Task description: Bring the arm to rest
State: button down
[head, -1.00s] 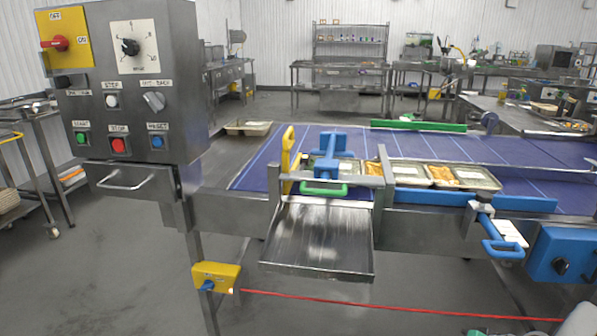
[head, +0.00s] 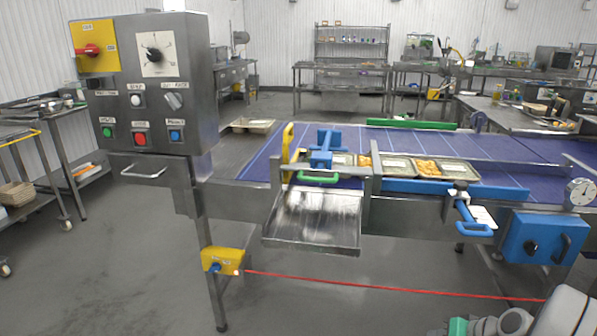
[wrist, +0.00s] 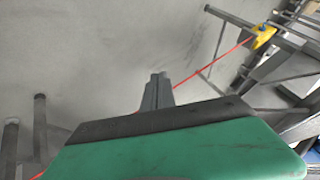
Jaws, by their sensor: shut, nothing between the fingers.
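My gripper (wrist: 157,84) shows in the wrist view as a pair of grey fingers closed together beyond a green body with a dark edge. It holds nothing and points at bare grey floor (wrist: 120,50). Nothing touches the fingers as far as I can see. In the head view, white and grey parts of my arm show at the lower right corner, and the fingertips cannot be made out there.
A conveyor with a blue belt (head: 262,168) carries several food trays (head: 396,164). A steel chute (head: 312,222) juts from its front. A control box (head: 190,80) stands left. A red cord (head: 390,287) runs low from a yellow switch (head: 222,261). Floor at front left is clear.

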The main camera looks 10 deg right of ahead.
jog(key=a+r+n+g+h+p, duration=0.1)
jog(key=a+r+n+g+p, duration=0.2)
jog(key=a+r+p, duration=1.1)
jog(key=s+a+r+h+p, duration=0.1)
jog(key=s+a+r, duration=0.4)
jog(key=r, duration=0.3)
jog(key=s+a+r+n+g+h+p, duration=0.1)
jog(key=s+a+r, duration=0.5)
jog(key=a+r, duration=0.2)
jog(key=shift+s+r+p, duration=0.2)
jog(key=shift+r+p, duration=0.15)
jog(key=shift+r, duration=0.1)
